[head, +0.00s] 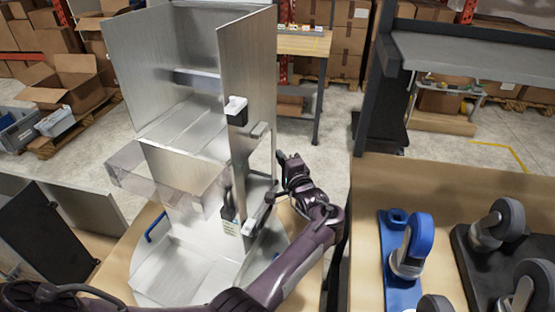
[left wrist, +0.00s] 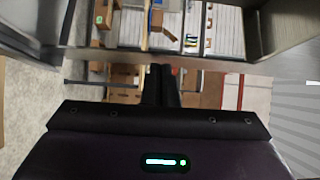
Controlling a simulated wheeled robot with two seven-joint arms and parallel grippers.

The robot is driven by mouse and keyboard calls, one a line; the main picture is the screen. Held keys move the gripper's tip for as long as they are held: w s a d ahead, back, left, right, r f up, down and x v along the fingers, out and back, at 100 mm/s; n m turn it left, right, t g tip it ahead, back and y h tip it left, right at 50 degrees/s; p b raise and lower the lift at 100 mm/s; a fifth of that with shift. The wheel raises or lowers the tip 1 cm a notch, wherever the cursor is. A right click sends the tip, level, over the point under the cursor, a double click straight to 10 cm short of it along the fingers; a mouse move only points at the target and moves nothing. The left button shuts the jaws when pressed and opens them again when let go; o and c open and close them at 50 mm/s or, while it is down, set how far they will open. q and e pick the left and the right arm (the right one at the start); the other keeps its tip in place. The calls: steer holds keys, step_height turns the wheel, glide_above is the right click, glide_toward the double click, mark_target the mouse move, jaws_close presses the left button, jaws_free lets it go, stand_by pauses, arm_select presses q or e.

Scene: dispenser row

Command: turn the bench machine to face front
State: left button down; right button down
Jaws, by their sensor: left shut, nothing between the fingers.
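The bench machine (head: 180,165) is a tall silver metal unit in the left half of the head view. It has an open boxy top, a clear cover at mid height and a rounded base plate (head: 170,275). My left arm passes in front of its base, and my left gripper (head: 283,157) is at the machine's right side, close to an upright post there. Whether it touches the machine I cannot tell. In the left wrist view the left gripper's dark fingers (left wrist: 160,78) are together and empty, near a horizontal edge. My right gripper is out of view.
A wooden bench at the right holds a blue-based caster (head: 408,245) and several grey-wheeled casters. A grey-topped table (head: 480,60) stands behind it. Cardboard boxes (head: 75,80) lie at the back left. Some bare floor shows beyond the gripper.

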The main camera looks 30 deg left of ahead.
arm_select(q)
steer(key=x, duration=0.5)
steer(key=shift+s+a+b, duration=0.15)
steer(key=shift+a+b, duration=0.2)
steer(key=shift+a, duration=0.2)
